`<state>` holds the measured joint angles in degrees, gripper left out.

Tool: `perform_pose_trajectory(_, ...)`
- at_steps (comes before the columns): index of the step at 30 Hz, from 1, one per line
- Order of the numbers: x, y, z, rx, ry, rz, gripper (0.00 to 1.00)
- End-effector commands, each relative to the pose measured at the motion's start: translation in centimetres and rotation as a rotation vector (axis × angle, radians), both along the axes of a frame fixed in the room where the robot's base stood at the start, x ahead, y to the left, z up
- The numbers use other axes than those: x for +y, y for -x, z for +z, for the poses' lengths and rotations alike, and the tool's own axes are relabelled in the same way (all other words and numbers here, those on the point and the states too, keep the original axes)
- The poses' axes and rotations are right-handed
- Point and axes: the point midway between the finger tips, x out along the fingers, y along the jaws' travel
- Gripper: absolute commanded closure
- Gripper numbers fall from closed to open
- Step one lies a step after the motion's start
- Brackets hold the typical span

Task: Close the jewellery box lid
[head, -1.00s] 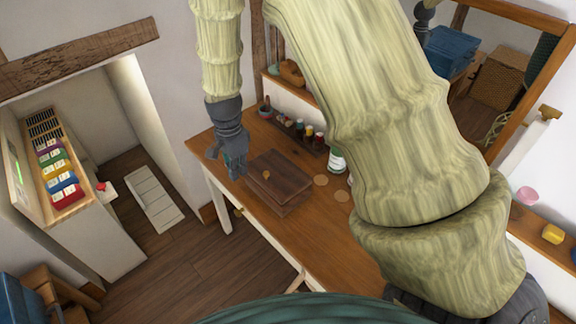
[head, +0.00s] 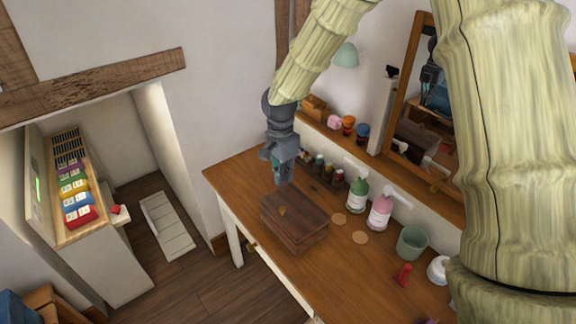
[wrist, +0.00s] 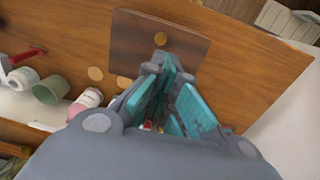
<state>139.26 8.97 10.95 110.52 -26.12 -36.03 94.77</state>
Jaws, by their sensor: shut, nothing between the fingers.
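The jewellery box (head: 294,230) is a dark brown wooden box on the wooden desk (head: 232,176). Its lid (head: 296,212) lies flat on top, with a small tan mark on it, and I see no gap along the edges that face me. My gripper (head: 281,180) is above the back left edge of the box, fingers pointing down, and looks apart from the lid. In the wrist view the lid (wrist: 135,38) lies beyond my gripper (wrist: 165,60), whose teal-padded fingers meet at the tips with nothing between them.
Small bottles (head: 330,172) stand along the wall behind my gripper. A green bottle (head: 357,197), a pink bottle (head: 380,211), a green cup (head: 411,242) and a red object (head: 403,274) stand to the right. Two round coasters lie beside the box. A mirror (head: 415,110) stands behind.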

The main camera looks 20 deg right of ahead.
Motion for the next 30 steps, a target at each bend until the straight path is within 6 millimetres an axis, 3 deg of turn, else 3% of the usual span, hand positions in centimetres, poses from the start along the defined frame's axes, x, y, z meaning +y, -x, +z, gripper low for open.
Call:
perform_pose_trajectory(18,-0.2,0.5,-7.1,0.001,-0.001,0.0,1.0)
perform_pose_trajectory(30,-0.3,0.6,-9.3,-0.001,0.0,0.0,1.0)
